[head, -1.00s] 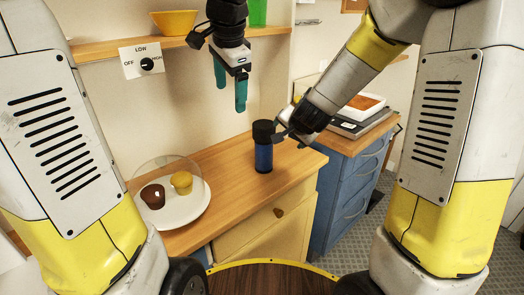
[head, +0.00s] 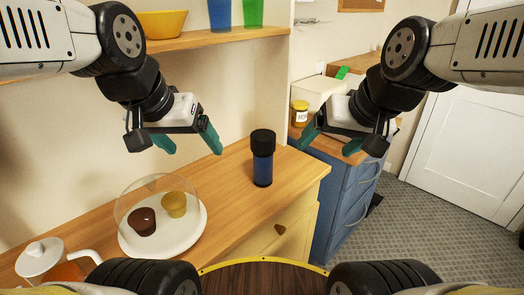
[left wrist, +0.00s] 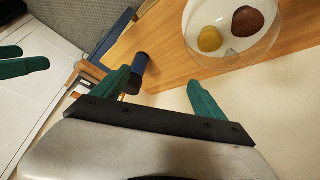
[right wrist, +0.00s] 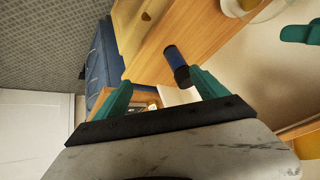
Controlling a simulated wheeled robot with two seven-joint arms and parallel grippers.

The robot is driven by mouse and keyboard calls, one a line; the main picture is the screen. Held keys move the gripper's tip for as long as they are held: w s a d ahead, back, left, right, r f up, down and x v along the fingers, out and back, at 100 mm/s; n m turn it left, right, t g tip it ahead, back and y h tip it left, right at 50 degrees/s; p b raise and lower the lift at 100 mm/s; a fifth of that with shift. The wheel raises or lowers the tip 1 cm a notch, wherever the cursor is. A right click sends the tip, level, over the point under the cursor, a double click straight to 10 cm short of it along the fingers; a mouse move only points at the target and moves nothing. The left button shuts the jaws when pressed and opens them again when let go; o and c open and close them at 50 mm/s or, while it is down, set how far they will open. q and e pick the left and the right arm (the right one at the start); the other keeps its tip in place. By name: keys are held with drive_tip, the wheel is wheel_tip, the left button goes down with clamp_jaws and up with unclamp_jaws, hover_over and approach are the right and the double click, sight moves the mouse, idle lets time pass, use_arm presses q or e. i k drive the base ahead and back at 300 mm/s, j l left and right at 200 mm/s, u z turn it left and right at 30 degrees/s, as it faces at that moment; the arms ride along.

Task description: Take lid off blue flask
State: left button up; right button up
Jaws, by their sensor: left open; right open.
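The blue flask (head: 262,168) with its black lid (head: 263,142) on top stands upright on the wooden counter (head: 230,215), near its right end. My left gripper (head: 192,146) is open and empty, left of the flask and apart from it. My right gripper (head: 337,146) is open and empty, right of the flask and apart from it. In the left wrist view the flask (left wrist: 139,65) shows beyond one finger, with the lid partly hidden. In the right wrist view the flask (right wrist: 174,56) and its lid (right wrist: 183,76) lie just beyond the fingers.
A white plate with two muffins (head: 174,205) under a clear dome stands left on the counter. A glass teapot (head: 45,262) is at the near left. A honey jar (head: 299,113) stands behind my right gripper. A shelf (head: 200,40) with a yellow bowl and cups runs above.

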sight(263, 165)
drive_tip(key=k+l+u, duration=0.1)
drive_tip(key=l+u, duration=0.25)
drive_tip(key=l, duration=0.15)
drive_tip(key=k+l+u, duration=0.2)
drive_tip(key=l+u, duration=0.15)
drive_tip(key=k+l+u, duration=0.25)
drive_tip(key=l+u, duration=0.15)
drive_tip(key=l, duration=0.15)
drive_tip(key=k+l+u, duration=0.35)
drive_tip(key=i, duration=0.05)
